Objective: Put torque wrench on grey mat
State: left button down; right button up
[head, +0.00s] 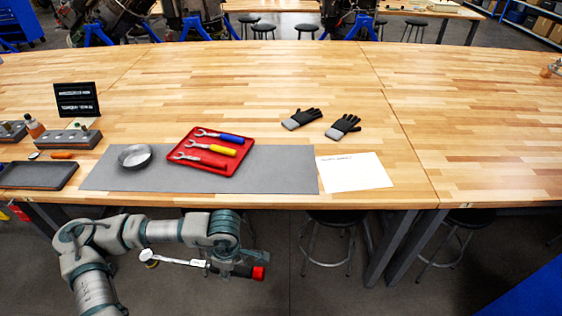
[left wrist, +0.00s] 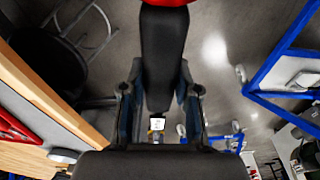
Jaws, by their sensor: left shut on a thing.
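The torque wrench (head: 185,262) has a silver shaft, a round head at the left and a black handle with a red end at the right. My left gripper (head: 222,266) is shut on its handle and holds it in front of the table's near edge, below the grey mat. In the left wrist view the black handle (left wrist: 164,50) runs between the fingers of the left gripper (left wrist: 160,105), red end at the top. The grey mat (head: 280,172) lies flat along the table's front edge. My right gripper is not in view.
A red tray (head: 183,180) with several coloured-handle tools and a metal bowl (head: 134,156) stand on the mat's left and middle. The mat's right part is bare. A white paper (head: 353,172) and black gloves (head: 343,127) lie to the right. Stools (head: 329,236) stand below.

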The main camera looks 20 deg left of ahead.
aim_at(290, 156)
jog(key=i, duration=1.75)
